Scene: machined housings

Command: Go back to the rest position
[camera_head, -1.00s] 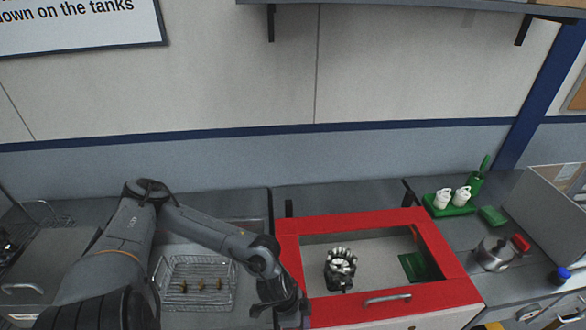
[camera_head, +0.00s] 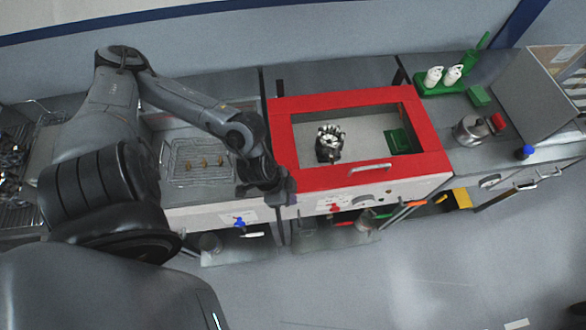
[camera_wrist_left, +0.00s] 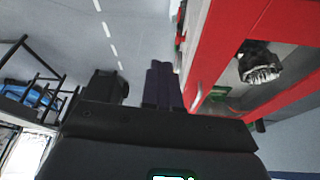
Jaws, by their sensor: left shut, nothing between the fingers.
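My left arm comes in from the left in the head view. Its gripper (camera_head: 284,190) is by the front left corner of the red-framed box (camera_head: 285,140), with nothing held. In the left wrist view the two dark fingers (camera_wrist_left: 162,86) are together, beside the red frame (camera_wrist_left: 208,60). A dark and silvery machined part (camera_head: 328,145) stands inside the box, apart from the gripper; it also shows in the left wrist view (camera_wrist_left: 258,64). My right gripper is not in view.
A wire basket (camera_head: 180,178) with small brass-coloured parts sits left of the box. A green tray (camera_head: 440,90) with white bottles, a metal pot (camera_head: 468,132) and a blue-capped item (camera_head: 525,153) stand to the right. The floor (camera_head: 400,270) in front is largely clear.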

